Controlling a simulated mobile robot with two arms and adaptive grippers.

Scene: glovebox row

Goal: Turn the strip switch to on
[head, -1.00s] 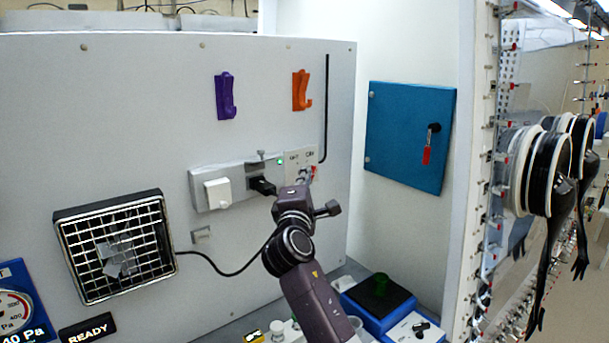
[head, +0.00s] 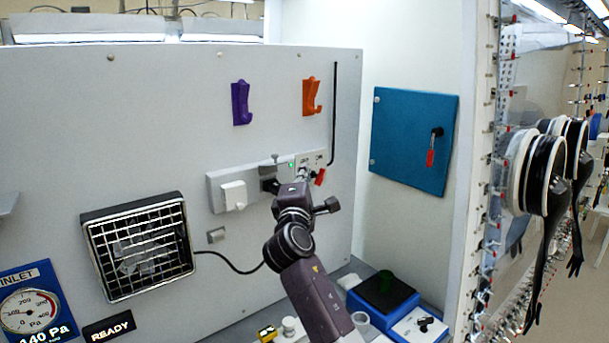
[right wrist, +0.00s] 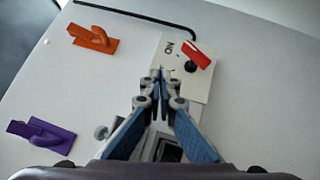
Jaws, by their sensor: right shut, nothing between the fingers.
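The strip switch is a red lever (head: 320,177) at the right end of a pale power strip (head: 220,204) on the grey wall panel. In the right wrist view the red lever (right wrist: 197,54) sits tilted beside a black round pivot, with lettering on the plate (right wrist: 172,76) near it. My right gripper (head: 304,172) is shut and empty, just left of the lever in the head view. In the right wrist view its fingertips (right wrist: 162,72) are together over the plate, apart from the lever. A small green lamp (head: 292,164) is lit on the strip. My left gripper is not in view.
A white plug (head: 233,195) and a black plug (head: 268,180) sit in the strip. A purple hook (head: 241,102) and an orange hook (head: 312,97) are above it. A caged fan (head: 140,247) is at left, a blue cabinet (head: 410,140) at right.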

